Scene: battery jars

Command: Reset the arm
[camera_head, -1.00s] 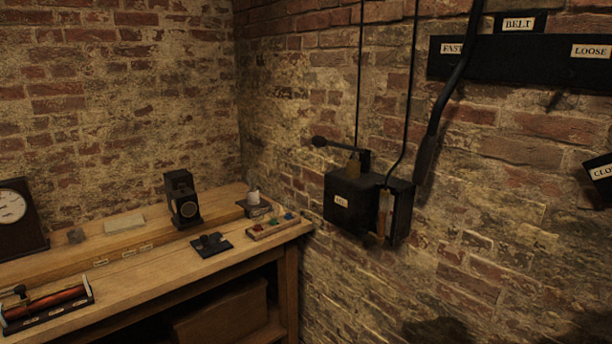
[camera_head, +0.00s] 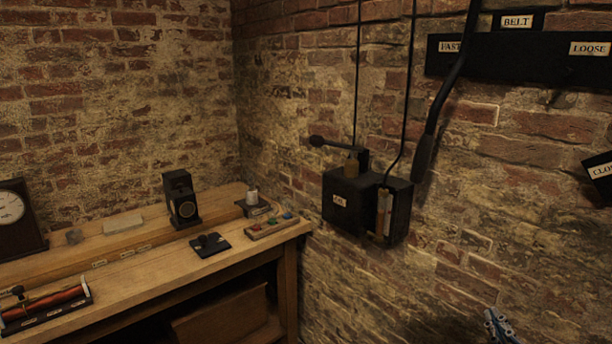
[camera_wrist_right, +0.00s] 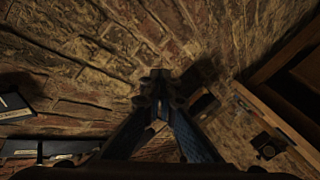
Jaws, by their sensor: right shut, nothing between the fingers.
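My right gripper (camera_head: 497,326) shows at the bottom edge of the head view, right of centre, in front of the brick wall. Only its blue-grey tip is in view there. In the right wrist view the gripper (camera_wrist_right: 162,84) points away from the camera with its fingers together and nothing between them. It is apart from the wall box and the bench. My left gripper is in neither view.
A black wall box (camera_head: 347,200) with a lever hangs on the brick wall. A long dark lever (camera_head: 441,100) hangs below the BELT plate (camera_head: 516,21). The wooden bench (camera_head: 150,267) at left holds a clock (camera_head: 14,210), a black lantern-like box (camera_head: 181,198) and small items.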

